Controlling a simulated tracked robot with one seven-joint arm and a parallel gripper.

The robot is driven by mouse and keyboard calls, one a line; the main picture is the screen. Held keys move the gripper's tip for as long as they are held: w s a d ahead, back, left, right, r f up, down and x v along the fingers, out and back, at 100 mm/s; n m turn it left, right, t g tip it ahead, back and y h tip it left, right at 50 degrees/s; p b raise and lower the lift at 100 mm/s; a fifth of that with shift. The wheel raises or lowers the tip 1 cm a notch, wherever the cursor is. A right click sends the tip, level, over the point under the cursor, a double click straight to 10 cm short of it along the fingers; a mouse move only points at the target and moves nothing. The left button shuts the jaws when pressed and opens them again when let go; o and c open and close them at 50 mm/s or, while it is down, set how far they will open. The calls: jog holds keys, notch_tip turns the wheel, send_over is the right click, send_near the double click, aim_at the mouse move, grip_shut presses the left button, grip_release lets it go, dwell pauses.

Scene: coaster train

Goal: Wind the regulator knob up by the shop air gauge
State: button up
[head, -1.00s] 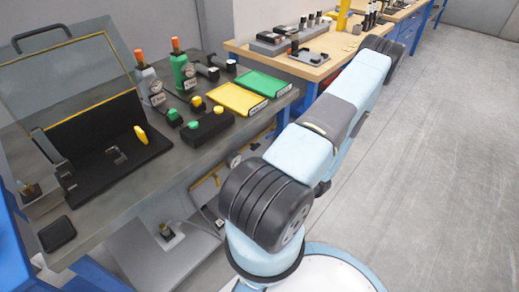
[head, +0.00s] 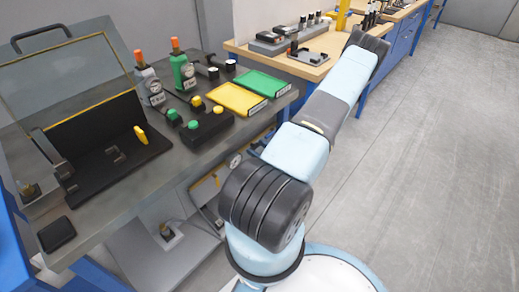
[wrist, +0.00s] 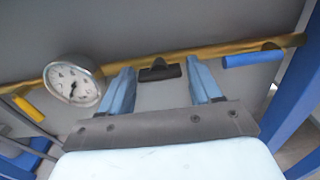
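A round white-faced gauge (wrist: 74,82) sits at the left of the wrist view, by a yellow pipe (wrist: 205,50). It also shows in the head view (head: 235,161), below the bench. A black T-shaped knob or handle (wrist: 160,70) is on the pipe line, right of the gauge. I cannot tell for certain that it is the regulator knob. My gripper (wrist: 159,72) is open, its two blue fingers apart on either side of the black piece in the picture. No contact is visible. In the head view my gripper is hidden.
A blue lever (wrist: 252,59) lies right of my fingers, and a yellow lever (wrist: 28,108) is at far left. Blue bench legs (wrist: 298,95) stand at the right edge. The floor at right is clear.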

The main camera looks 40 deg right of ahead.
jog(key=c, duration=0.7)
jog(key=shift+d, duration=0.1)
jog(key=shift+c, duration=0.2)
jog(key=shift+m, duration=0.3)
